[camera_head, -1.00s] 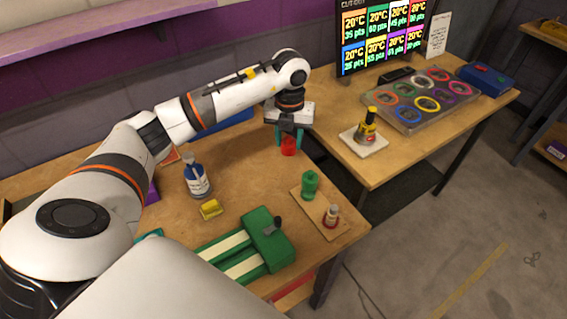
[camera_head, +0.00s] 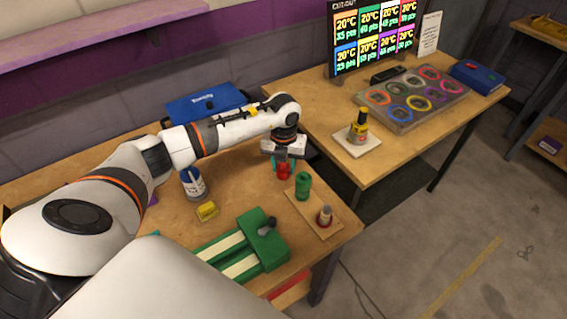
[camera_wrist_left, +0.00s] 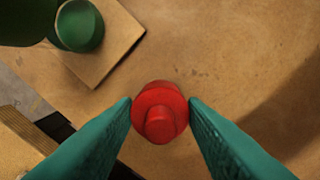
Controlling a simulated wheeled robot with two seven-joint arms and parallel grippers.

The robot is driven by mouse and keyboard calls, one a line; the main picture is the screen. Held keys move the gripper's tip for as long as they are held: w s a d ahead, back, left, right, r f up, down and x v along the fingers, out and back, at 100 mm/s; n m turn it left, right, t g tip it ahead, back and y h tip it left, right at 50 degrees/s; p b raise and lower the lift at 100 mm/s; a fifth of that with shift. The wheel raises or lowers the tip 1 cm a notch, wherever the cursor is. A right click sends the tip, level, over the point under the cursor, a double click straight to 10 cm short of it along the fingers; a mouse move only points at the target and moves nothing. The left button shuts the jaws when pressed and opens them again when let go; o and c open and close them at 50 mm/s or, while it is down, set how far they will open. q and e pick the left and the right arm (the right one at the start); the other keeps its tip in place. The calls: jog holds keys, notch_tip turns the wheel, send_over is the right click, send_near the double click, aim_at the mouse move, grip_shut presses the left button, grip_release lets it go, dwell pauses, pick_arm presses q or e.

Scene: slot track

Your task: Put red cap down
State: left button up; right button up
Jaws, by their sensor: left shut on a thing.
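The red cap (camera_head: 284,171) is between the teal fingers of my left gripper (camera_head: 283,164). The gripper is shut on it, low over the wooden table, just left of the green bottle. In the left wrist view, the red cap (camera_wrist_left: 159,112) sits between both fingertips (camera_wrist_left: 160,108), its narrower knob facing the camera. I cannot tell if it touches the table (camera_wrist_left: 225,60). My right gripper is not in view.
A wooden board (camera_head: 322,228) holds a green bottle (camera_head: 303,186) and a small bottle with a red base (camera_head: 324,215). A green fixture (camera_head: 262,240), a yellow block (camera_head: 207,210) and a blue-white bottle (camera_head: 193,184) stand nearby. A blue case (camera_head: 205,104) lies behind.

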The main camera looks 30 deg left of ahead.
pick_arm(q)
jog(key=o, duration=0.9)
jog(key=shift+o, duration=0.2)
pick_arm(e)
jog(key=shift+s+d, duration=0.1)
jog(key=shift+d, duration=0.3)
pick_arm(q)
jog(key=shift+r+p, duration=0.2)
jog(key=shift+p, duration=0.1)
jog(key=shift+w+r, duration=0.1)
jog(key=shift+r, duration=0.2)
notch_tip(320, 180, up, 11)
jog(key=b, duration=0.3)
jog(key=shift+r, duration=0.15)
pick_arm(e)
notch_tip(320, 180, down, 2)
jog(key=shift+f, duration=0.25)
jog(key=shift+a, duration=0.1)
